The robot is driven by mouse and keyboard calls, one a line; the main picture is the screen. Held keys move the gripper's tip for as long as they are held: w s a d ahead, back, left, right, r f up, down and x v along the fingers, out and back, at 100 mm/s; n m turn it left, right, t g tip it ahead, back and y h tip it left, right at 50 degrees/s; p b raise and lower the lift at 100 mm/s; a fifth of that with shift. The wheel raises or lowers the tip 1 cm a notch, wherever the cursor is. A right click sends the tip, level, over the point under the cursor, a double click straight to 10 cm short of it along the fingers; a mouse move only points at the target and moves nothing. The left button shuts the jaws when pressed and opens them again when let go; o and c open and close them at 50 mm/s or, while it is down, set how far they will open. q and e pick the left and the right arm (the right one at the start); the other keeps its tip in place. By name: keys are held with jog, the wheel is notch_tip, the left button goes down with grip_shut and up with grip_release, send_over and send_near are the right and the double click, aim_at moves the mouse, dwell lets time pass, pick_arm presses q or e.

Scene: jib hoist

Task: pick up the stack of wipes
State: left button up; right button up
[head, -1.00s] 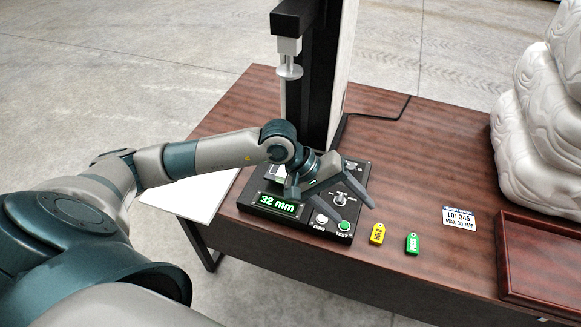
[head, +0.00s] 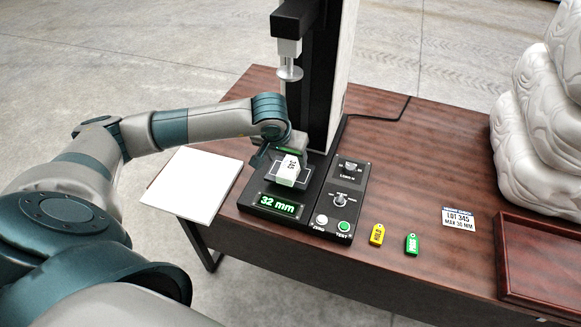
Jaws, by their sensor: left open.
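The stack of wipes (head: 288,172) is a small white block with a dark printed number on top. It sits on the plate of the black tester (head: 300,218), under the raised press head. My left gripper (head: 277,157) is at the stack's back left side, its jaws open, partly hidden by its own wrist. I cannot tell whether a finger touches the stack. My right gripper is not in view.
The tester's black column (head: 318,75) stands behind the stack, and its display reads 32 mm. A white board (head: 192,184) lies left. Yellow (head: 377,235) and green (head: 411,244) tags, a lot card (head: 458,219), an empty brown tray (head: 540,262) and white sacks (head: 540,130) are right.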

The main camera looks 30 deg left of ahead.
aim_at(290, 166)
pick_arm(q)
jog(key=shift+w+f, duration=0.15)
jog(key=shift+f, duration=0.35)
jog(key=shift+w+a+f+p, duration=0.15)
jog(key=shift+w+f+p, duration=0.15)
jog(key=shift+f+p, duration=0.35)
jog(key=p+x, duration=0.1)
jog(key=x, duration=0.1)
jog(key=shift+w+a+f+p, duration=0.1)
jog(key=shift+w+f+p, duration=0.15)
jog(key=shift+p, duration=0.15)
jog(key=shift+w+f, duration=0.15)
jog(key=shift+f, duration=0.4)
